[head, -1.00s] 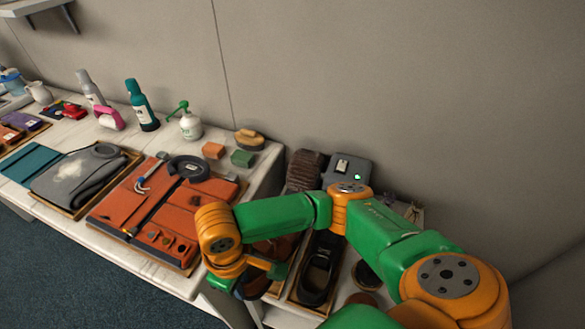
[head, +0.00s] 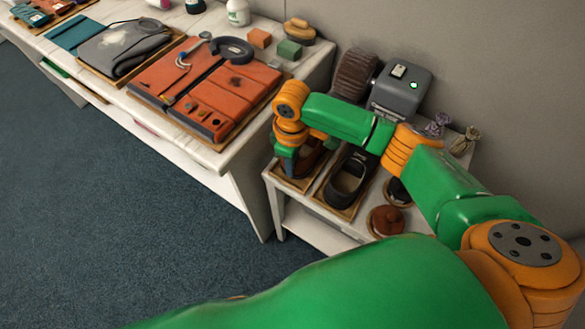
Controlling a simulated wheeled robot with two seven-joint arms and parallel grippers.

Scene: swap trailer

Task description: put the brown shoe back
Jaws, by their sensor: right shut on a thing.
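The brown shoe (head: 312,160) is at the small side table, over the left wooden tray (head: 293,184), partly hidden by my right gripper and wrist. My right gripper (head: 290,166) points down and is shut on the shoe. I cannot tell whether the shoe's sole touches the tray. A black shoe (head: 349,183) sits in the tray just to the right. My left gripper is not in view.
A round brown tin (head: 385,221) is near the front.

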